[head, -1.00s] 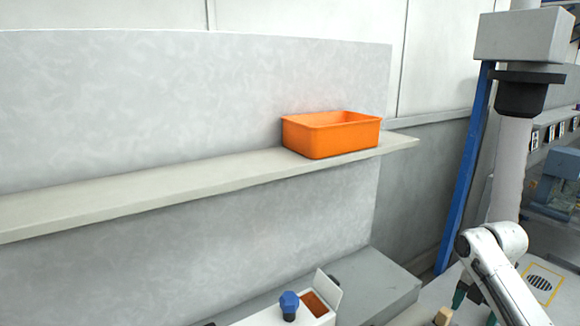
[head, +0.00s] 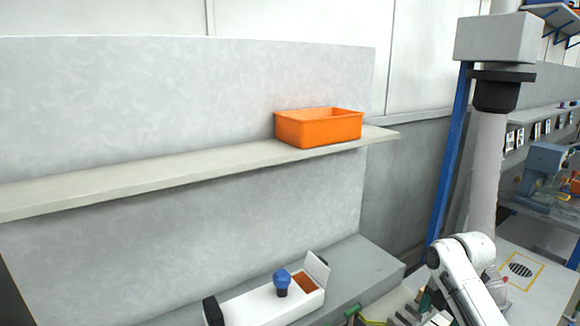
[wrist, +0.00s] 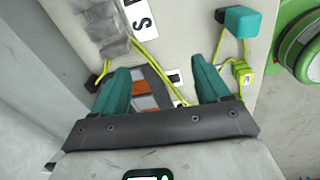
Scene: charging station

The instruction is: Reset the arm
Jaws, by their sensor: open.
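My gripper (wrist: 161,88) shows in the wrist view with its two teal fingers wide apart and nothing held between them. Below the fingers is a pale surface with a dark, orange and grey patterned patch and a yellow-green cord. I cannot tell whether the fingers touch any of it. In the head view my white arm (head: 464,283) is bent at the lower right, and its gripper end is mostly hidden or out of frame.
An orange bin (head: 318,130) sits on the long wall shelf (head: 150,181). Below stands a white box (head: 262,304) with a blue knob (head: 282,279). In the wrist view, a teal block (wrist: 240,21) and a green round part (wrist: 302,48) lie close to the right finger.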

